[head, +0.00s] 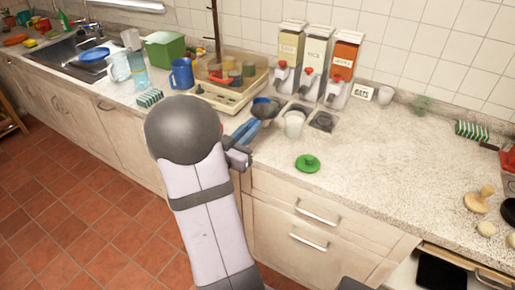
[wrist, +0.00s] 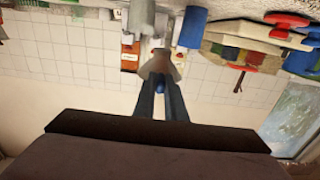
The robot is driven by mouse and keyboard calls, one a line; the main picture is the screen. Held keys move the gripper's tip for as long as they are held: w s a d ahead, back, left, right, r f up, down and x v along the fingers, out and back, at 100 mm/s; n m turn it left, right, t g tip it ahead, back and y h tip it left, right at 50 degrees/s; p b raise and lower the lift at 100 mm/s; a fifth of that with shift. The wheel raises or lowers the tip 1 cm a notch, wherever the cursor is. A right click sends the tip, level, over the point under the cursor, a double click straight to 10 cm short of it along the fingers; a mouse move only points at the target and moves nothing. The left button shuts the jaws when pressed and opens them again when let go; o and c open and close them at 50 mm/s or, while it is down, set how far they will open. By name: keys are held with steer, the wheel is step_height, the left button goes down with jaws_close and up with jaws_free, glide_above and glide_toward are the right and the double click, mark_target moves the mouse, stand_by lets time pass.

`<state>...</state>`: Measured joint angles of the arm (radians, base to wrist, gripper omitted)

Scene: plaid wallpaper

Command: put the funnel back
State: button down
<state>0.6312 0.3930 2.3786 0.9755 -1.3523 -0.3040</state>
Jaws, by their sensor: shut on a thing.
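The dark grey funnel (head: 265,108) is at the tips of my gripper (head: 252,125) in the head view, over the counter in front of the dispensers. My gripper has blue fingers and is shut on the funnel. How far the funnel is above the counter I cannot tell. My arm hides part of the counter near it.
Three dispensers (head: 314,62) stand against the tiled wall. In front are a white cup (head: 293,125) and a dark square holder (head: 322,122). A wooden box (head: 232,85) and blue mug (head: 181,74) stand left.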

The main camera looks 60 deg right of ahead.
step_height(320, 180, down, 9)
stand_by(0.8)
steer(key=shift+f, duration=0.2)
steer(key=c, duration=1.8)
jaws_free()
steer(key=shift+r, duration=0.15)
steer(key=shift+a+r+b, duration=0.1)
steer(key=shift+a+b, duration=1.35)
steer(key=shift+a, duration=4.55)
